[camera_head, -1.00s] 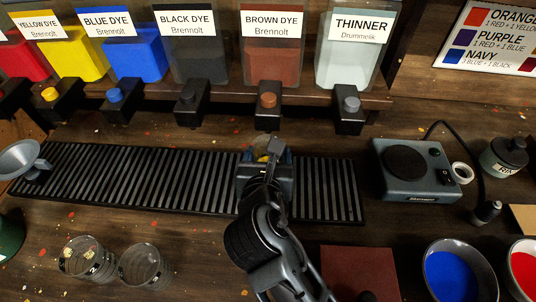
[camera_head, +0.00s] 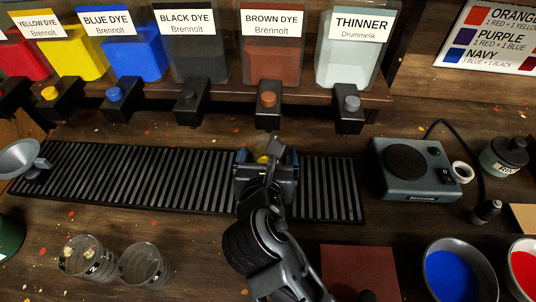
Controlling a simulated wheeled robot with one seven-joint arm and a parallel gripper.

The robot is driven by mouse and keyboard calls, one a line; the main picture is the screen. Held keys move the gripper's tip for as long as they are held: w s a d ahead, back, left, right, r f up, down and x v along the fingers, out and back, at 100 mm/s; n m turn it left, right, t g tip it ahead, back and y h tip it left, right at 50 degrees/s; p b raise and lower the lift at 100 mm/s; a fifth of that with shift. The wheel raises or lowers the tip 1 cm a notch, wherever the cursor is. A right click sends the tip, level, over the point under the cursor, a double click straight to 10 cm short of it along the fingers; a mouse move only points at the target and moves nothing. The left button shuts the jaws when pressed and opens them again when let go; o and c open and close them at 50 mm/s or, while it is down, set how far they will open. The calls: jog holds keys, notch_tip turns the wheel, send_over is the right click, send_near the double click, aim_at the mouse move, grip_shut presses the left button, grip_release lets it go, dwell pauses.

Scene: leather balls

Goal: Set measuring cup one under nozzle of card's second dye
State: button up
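My gripper (camera_head: 268,157) is over the right part of the slatted drip tray (camera_head: 130,178), in front of the brown dye's nozzle (camera_head: 267,102). A small yellowish patch shows between its fingers; the wrist hides most of it, and I cannot tell whether it is held. Two clear glass cups, a left one (camera_head: 80,258) and a right one (camera_head: 145,265), stand on the table at the front left; no number is readable. The recipe card (camera_head: 490,38) at the upper right lists orange, purple and navy. The blue dye nozzle (camera_head: 117,98) and black dye nozzle (camera_head: 190,100) hang over the back edge.
Yellow (camera_head: 60,95) and thinner (camera_head: 349,108) nozzles are in the same row. A grey device with a round plate (camera_head: 408,165) stands right of the tray. Bowls of blue (camera_head: 452,275) and red (camera_head: 524,272) are at the front right. A grey funnel (camera_head: 20,158) is at the tray's left end.

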jog(key=v, duration=1.1)
